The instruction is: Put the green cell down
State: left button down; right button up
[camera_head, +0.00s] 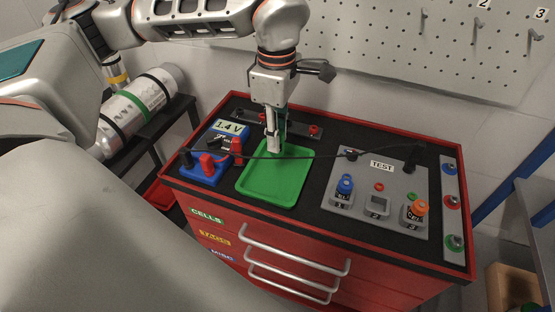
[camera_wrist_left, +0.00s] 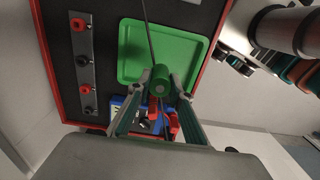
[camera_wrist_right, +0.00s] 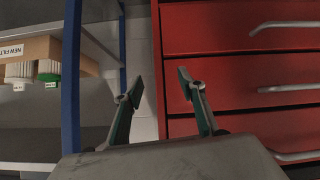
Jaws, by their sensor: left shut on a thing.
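My left gripper (camera_head: 274,146) comes down from above at the back part of the green tray (camera_head: 268,184). In the left wrist view its fingers (camera_wrist_left: 160,79) are shut on the green cell (camera_wrist_left: 161,88), whose round end faces the camera. That view shows the cell in front of one edge of the green tray (camera_wrist_left: 165,35). I cannot tell whether the cell touches the tray. In the head view the fingers mostly hide the cell. My right gripper (camera_wrist_right: 157,88) is open and empty beside the red drawers in the right wrist view.
A blue meter (camera_head: 203,166) reading 1.4 V, with red and black leads, stands left of the tray. The grey test panel (camera_head: 383,215) on the right holds a blue cell (camera_head: 345,185) and an orange cell (camera_head: 419,208). A dark cable crosses above the tray. The tray's front is empty.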

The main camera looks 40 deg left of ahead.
pick_arm(q)
jog(key=shift+f, duration=3.8)
jog(key=shift+f+b, duration=0.15)
jog(key=shift+b, duration=0.15)
jog(key=c, duration=1.8)
grip_release()
